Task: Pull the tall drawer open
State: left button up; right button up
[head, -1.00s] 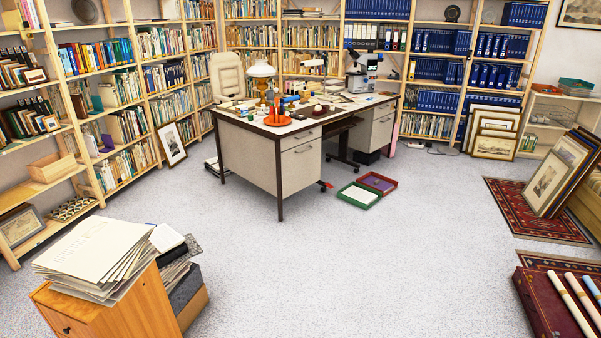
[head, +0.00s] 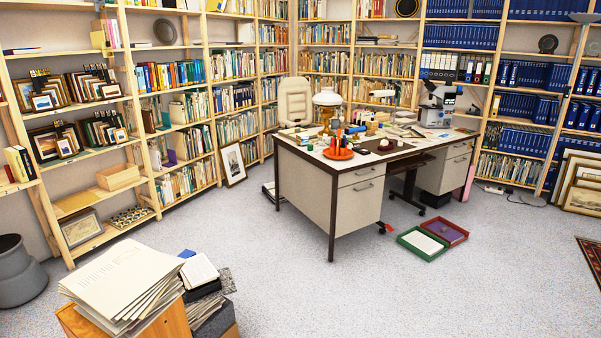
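The desk (head: 305,190) stands in the middle of the room with two pale drawer pedestals. The near pedestal has a shallow drawer (head: 361,174) above a tall drawer (head: 360,209), which has a dark handle near its top edge. The tall drawer looks closed, its front flush with the pedestal. The far pedestal, to the right, also has a shallow drawer (head: 458,149) over a deeper drawer (head: 456,174); both look closed. Neither of my grippers is in view.
Green and red trays (head: 432,239) lie on the floor right of the near pedestal. A wooden cabinet (head: 170,323) with stacked papers (head: 122,285) stands at the front left, beside a grey pot (head: 18,272). Open carpet (head: 430,300) lies before the desk.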

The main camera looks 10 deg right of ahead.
aim_at(359, 204)
jog(key=i+l+z, duration=0.65)
jog(key=i, duration=0.15)
jog(key=i+l+z, duration=0.1)
jog(key=i+z, duration=0.5)
jog(key=i, duration=0.25)
